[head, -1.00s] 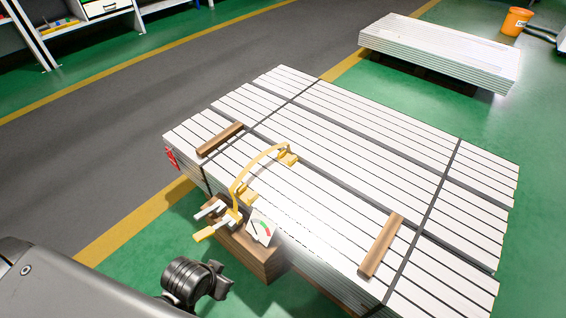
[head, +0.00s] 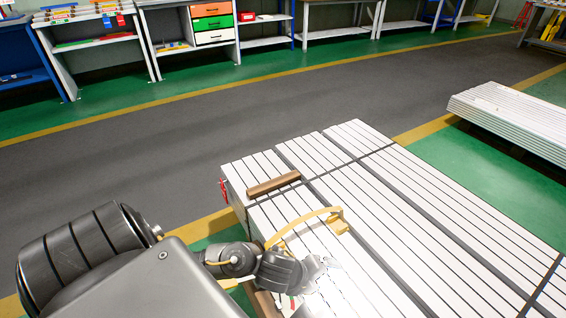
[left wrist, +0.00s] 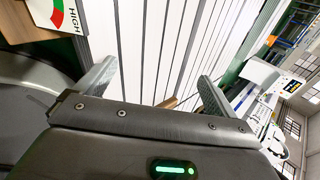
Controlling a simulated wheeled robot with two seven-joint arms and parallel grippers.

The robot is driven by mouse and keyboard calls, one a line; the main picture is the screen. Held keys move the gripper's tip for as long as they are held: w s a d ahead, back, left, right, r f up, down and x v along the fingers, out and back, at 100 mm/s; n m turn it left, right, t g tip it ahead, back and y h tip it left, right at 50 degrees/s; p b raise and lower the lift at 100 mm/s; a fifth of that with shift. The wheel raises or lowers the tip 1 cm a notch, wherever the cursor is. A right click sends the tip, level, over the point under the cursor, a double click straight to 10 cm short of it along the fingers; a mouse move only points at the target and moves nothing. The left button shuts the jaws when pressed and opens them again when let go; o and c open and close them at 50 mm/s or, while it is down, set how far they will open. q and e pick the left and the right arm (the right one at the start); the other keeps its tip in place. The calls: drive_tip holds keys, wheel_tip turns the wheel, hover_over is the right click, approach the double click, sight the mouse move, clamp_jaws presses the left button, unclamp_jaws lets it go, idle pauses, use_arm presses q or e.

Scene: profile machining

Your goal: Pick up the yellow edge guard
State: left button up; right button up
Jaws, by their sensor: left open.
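A yellow curved piece (head: 300,222) arches over the near left part of the stack of white profiles. A yellow block (head: 340,226) shows at its far end; I cannot tell whether this block or the whole arch is the edge guard. My left gripper (head: 322,265) is open and empty, just right of and nearer than the arch. My left forearm and wrist hide the arch's near end. In the left wrist view, the left gripper's fingers (left wrist: 155,88) are spread over white profiles, with no yellow piece between them. My right gripper is not in view.
The white profile stack (head: 400,215) carries dark straps and a brown wooden bar (head: 273,185). A gauge card marked HIGH (left wrist: 57,15) lies close beside the left gripper. Another stack (head: 520,125) stands at the right. Shelves (head: 190,25) line the far wall beyond a clear grey aisle.

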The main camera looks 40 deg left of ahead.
use_arm(q)
drive_tip(key=a+f+m+g+y+b, duration=0.1)
drive_tip(key=a+f+m+g+y, duration=0.15)
drive_tip(key=a+m, duration=1.5)
drive_tip(key=f, duration=0.1)
drive_tip(key=w+f+n+g+b, duration=0.1)
drive_tip(key=f, duration=0.1)
drive_tip(key=shift+w+a+f+h, duration=0.15)
drive_tip(key=shift+w+f+h, duration=0.1)
drive_tip(key=shift+h, duration=0.1)
drive_tip(key=shift+w+f, duration=0.1)
drive_tip(key=shift+f, duration=0.2)
drive_tip(key=b+x, duration=0.1)
drive_tip(key=x, duration=0.1)
drive_tip(key=b+x, duration=0.1)
drive_tip(key=x, duration=0.1)
drive_tip(key=shift+a+f, duration=0.2)
drive_tip(key=shift+f, duration=0.1)
drive_tip(key=shift+w+f, duration=0.15)
drive_tip(key=shift+f, duration=0.15)
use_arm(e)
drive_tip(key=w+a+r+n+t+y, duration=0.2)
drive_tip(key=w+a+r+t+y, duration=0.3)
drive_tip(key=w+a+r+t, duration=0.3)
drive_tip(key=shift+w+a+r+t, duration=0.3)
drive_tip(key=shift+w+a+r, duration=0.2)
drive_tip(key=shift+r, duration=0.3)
use_arm(q)
drive_tip(key=shift+c, duration=0.4)
